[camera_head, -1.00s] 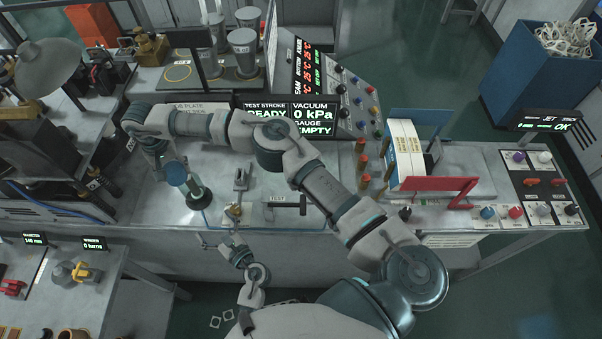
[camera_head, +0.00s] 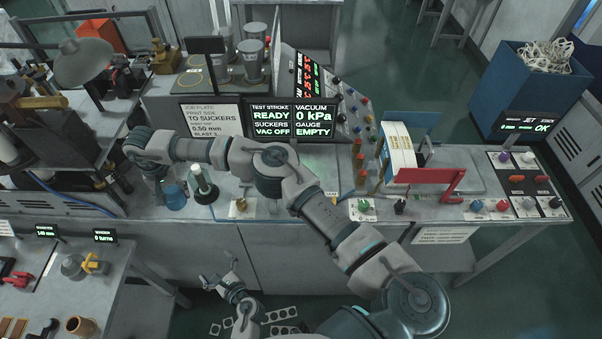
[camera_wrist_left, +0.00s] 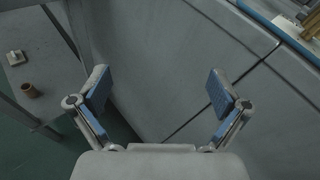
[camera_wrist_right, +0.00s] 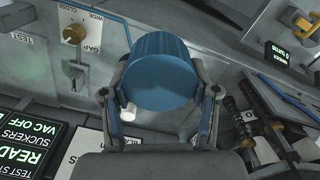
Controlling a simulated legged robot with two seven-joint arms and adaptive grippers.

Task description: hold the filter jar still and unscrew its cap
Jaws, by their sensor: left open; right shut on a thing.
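A ribbed blue cap (camera_head: 175,198) is between the fingers of my right gripper (camera_head: 166,186), which is shut on it. It fills the middle of the right wrist view (camera_wrist_right: 160,65). The filter jar (camera_head: 202,182) stands just right of it on the bench, pale and upright on a dark round base. The cap shows beside the jar, apart from its pale top. My left gripper (camera_head: 219,271) is open and empty, low in front of the bench, away from the jar. The left wrist view shows its spread fingers (camera_wrist_left: 160,92) with nothing between.
The steel bench (camera_head: 240,195) has a brass knob (camera_head: 240,206) right of the jar. Behind stands a display panel (camera_head: 292,118). A small screen (camera_head: 103,237) reads 0 turns. A side table (camera_head: 130,290) is at lower left.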

